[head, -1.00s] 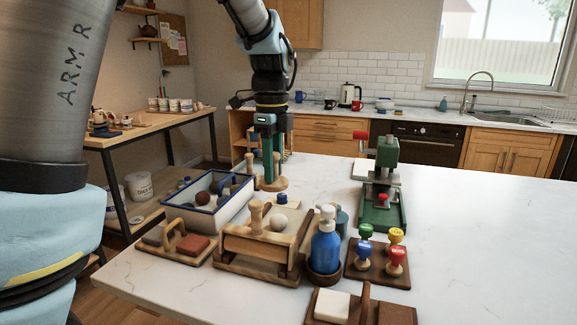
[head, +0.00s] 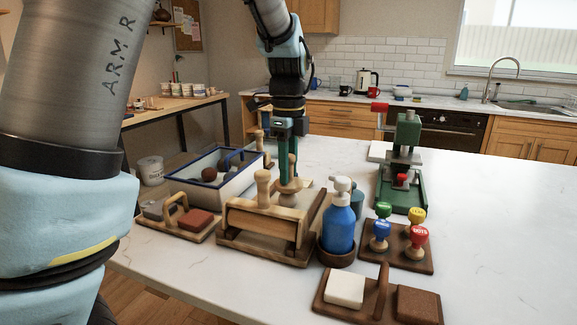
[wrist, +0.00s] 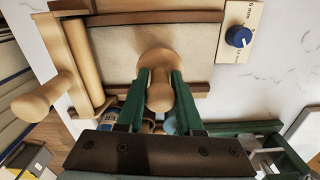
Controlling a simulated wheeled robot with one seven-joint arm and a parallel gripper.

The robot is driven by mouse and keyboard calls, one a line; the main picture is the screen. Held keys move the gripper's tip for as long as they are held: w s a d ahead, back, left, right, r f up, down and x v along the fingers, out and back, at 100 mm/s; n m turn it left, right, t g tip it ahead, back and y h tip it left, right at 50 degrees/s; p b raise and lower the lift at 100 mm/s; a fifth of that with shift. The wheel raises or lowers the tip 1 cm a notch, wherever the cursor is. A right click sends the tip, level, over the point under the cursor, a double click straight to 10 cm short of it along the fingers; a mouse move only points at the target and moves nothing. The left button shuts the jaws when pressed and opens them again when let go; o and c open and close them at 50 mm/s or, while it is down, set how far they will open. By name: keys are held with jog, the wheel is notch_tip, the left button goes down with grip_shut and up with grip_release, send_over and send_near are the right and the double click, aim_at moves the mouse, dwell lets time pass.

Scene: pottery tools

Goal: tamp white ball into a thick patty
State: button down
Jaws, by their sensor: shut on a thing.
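My gripper (head: 288,170) is shut on a wooden tamper (head: 289,187) and holds it upright over the bed of the wooden slab roller (head: 258,218). In the wrist view, the green fingers of my gripper (wrist: 160,84) close on both sides of the tamper's round knob (wrist: 159,97). The tamper's wider base (wrist: 157,57) is over the pale bed (wrist: 115,55). The white ball is not visible in either current view; the tamper and gripper cover the place where it lay. I cannot tell whether the tamper touches it.
The blue pump bottle (head: 340,220) stands close to the right of the slab roller. The blue-rimmed tray (head: 238,192) is behind left. A stamp rack (head: 398,250), a green press (head: 402,185) and a sponge board (head: 352,308) are right. The far right table is clear.

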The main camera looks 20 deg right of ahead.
jog(key=shift+f+b, duration=0.5)
jog(key=shift+f, duration=0.25)
dwell(0.4)
dwell(0.4)
jog(key=shift+r+p, duration=0.9)
jog(key=shift+r, duration=0.1)
jog(key=shift+f+b, duration=0.65)
jog(key=shift+f, duration=0.45)
jog(key=shift+r+p, duration=0.7)
jog(key=shift+r, duration=0.2)
jog(key=shift+f+b, duration=0.65)
jog(key=shift+f, duration=0.45)
jog(key=shift+r, duration=0.1)
dwell(0.3)
jog(key=shift+r+p, duration=0.8)
jog(key=shift+r, duration=0.05)
